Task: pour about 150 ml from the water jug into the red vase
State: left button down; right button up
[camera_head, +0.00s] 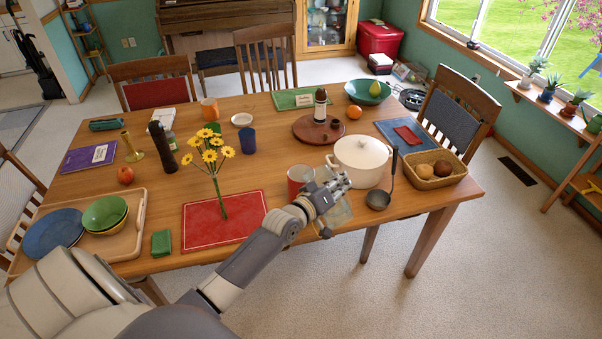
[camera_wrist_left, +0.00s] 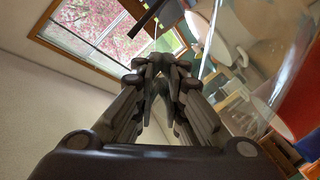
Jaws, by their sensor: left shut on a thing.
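The clear water jug (camera_head: 339,211) is at the table's front edge, partly hidden behind my left gripper (camera_head: 340,183). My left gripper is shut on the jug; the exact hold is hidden. In the left wrist view the fingers (camera_wrist_left: 163,68) are close together, and the jug's clear wall (camera_wrist_left: 285,62) fills the upper right. The red vase (camera_head: 295,181) stands just left of the gripper, its right side partly covered. A red surface, likely the vase, shows at the wrist view's right edge (camera_wrist_left: 303,112). I cannot make out the water level or the jug's exact tilt. My right gripper is out of view.
A white pot (camera_head: 359,158) stands close behind and right of the gripper, with a ladle (camera_head: 379,196) beside it. A basket (camera_head: 433,172) is further right. Yellow flowers (camera_head: 211,155) rise over a red mat (camera_head: 205,225) to the left. A round wooden tray (camera_head: 306,133) lies behind.

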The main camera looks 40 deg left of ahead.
pick_arm(q)
jog(key=shift+r, duration=0.1)
dwell(0.7)
jog(key=shift+d+f, duration=0.2)
jog(key=shift+f, duration=0.2)
jog(key=s+d+f+m+t+b, duration=0.2)
jog(key=d+f+m+b, duration=0.4)
jog(key=f+m+b, duration=0.2)
notch_tip(320, 180, down, 3)
jog(key=shift+d+r+y+b, duration=0.2)
jog(key=shift+d+y+b, duration=0.1)
jog(key=shift+y, duration=0.1)
dwell(1.1)
